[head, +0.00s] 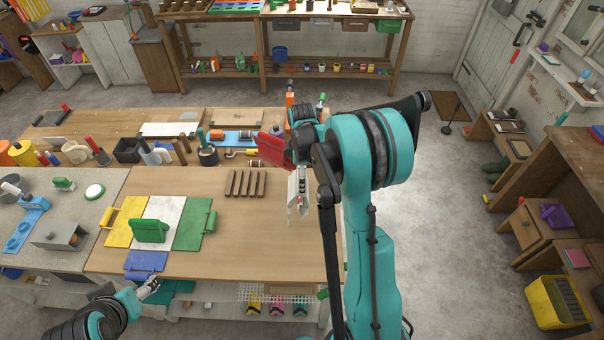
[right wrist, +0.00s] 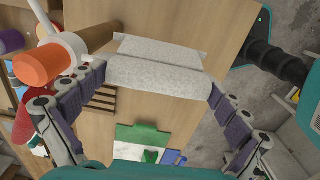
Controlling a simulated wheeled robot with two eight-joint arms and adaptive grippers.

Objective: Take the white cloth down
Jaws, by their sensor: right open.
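The white cloth (right wrist: 155,72), pale and speckled, spans the space between the fingers of my right gripper (right wrist: 160,80) in the right wrist view. It has a fold along its middle. The fingers are spread, one at each end of the cloth; I cannot tell whether they touch it. In the head view my right gripper (head: 302,188) is above the bench's right part, and a narrow white piece there may be cloth or finger. What holds the cloth up is hidden. My left gripper (head: 150,290) is low at the bench's front edge, its jaws too small to judge.
Brown strips (head: 245,183) lie near the right gripper. An orange-ended cylinder (right wrist: 40,66) is close to its left finger. Tools crowd the bench's back.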

